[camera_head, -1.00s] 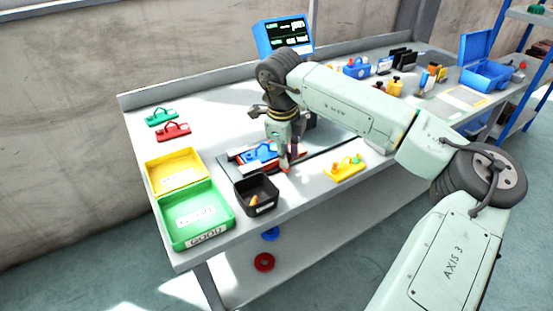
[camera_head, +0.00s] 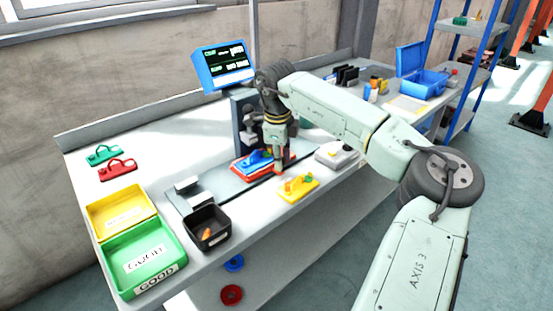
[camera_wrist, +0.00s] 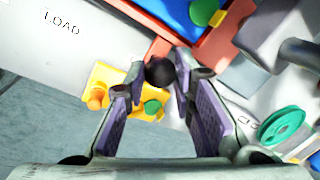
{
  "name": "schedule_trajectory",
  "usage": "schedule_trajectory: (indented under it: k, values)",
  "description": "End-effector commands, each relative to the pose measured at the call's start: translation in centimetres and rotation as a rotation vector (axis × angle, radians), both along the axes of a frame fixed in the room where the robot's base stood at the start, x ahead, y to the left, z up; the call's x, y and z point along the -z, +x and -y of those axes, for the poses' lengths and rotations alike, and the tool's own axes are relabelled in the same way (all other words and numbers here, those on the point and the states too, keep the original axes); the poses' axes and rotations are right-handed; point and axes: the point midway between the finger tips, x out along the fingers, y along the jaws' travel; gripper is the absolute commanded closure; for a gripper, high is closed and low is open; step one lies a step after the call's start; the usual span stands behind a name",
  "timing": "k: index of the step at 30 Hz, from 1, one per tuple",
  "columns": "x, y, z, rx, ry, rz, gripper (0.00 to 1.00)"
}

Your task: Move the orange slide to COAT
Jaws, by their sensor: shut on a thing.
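The orange slide (camera_head: 250,176) is a red-orange carriage with a blue part (camera_head: 258,160) on top. It sits partway along the grey rail, beside the dark upright station, and its edge also shows in the wrist view (camera_wrist: 222,45). A black knob (camera_wrist: 160,72) stands at the end of the slide's orange bar. My gripper (camera_head: 278,170) is at the slide's front side, shut on this knob, between its two fingers in the wrist view (camera_wrist: 160,86). The word LOAD (camera_wrist: 62,24) is readable. Another label (camera_wrist: 247,118) starts with C; the rest is hidden.
A yellow part (camera_head: 298,188) lies just in front of my gripper. A black bin (camera_head: 207,238) and yellow and green trays (camera_head: 182,262) stand at the left. A grey block (camera_head: 187,186) is at the rail's left end. A white-grey box (camera_head: 336,155) stands to the right.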

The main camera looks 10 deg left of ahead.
Motion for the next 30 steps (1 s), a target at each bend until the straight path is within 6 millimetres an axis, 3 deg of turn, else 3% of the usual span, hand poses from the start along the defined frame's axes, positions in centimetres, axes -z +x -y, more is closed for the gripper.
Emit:
schedule_trajectory:
  k: [7, 8, 11, 22, 26, 30]
  values:
    - [-0.1, 0.0, -0.1, -0.001, 0.002, 0.002, 1.0]
    - [-0.1, 0.0, -0.1, -0.001, 0.002, 0.002, 0.74]
    - [-0.1, 0.0, -0.1, -0.001, 0.001, 0.002, 0.68]
    - [-0.5, -0.1, -0.1, -0.001, 0.001, 0.002, 0.68]
    - [-2.2, -0.4, -0.1, -0.001, 0.0, 0.004, 0.68]
    - [-5.2, -0.9, -0.1, -0.001, -0.001, 0.005, 0.68]
